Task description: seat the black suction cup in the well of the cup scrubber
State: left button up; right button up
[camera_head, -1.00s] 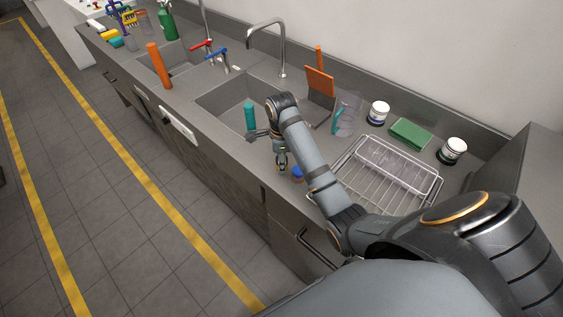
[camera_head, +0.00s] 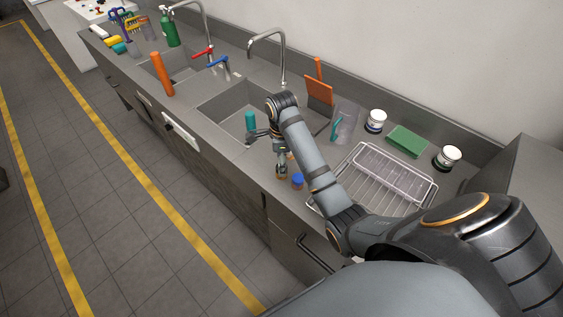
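My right arm reaches in from the lower right over the counter. Its gripper (camera_head: 281,173) points down at the counter's front strip, beside the sink. The fingers are small and partly hidden by the wrist, so I cannot tell whether they are open or shut. A small blue round item (camera_head: 297,181) stands just right of the gripper, apart from it as seen here; I cannot tell whether it is the cup scrubber. I cannot make out the black suction cup. My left gripper is out of view.
The sink (camera_head: 222,97) with a teal cylinder (camera_head: 250,121) lies behind my wrist. A wire rack (camera_head: 425,197) stands to the right. Behind are a clear container (camera_head: 347,120), white jars (camera_head: 376,120), a green sponge (camera_head: 407,140) and an orange board (camera_head: 319,90).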

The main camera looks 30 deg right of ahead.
notch_tip(320, 180, up, 8)
jog(key=p, duration=0.6)
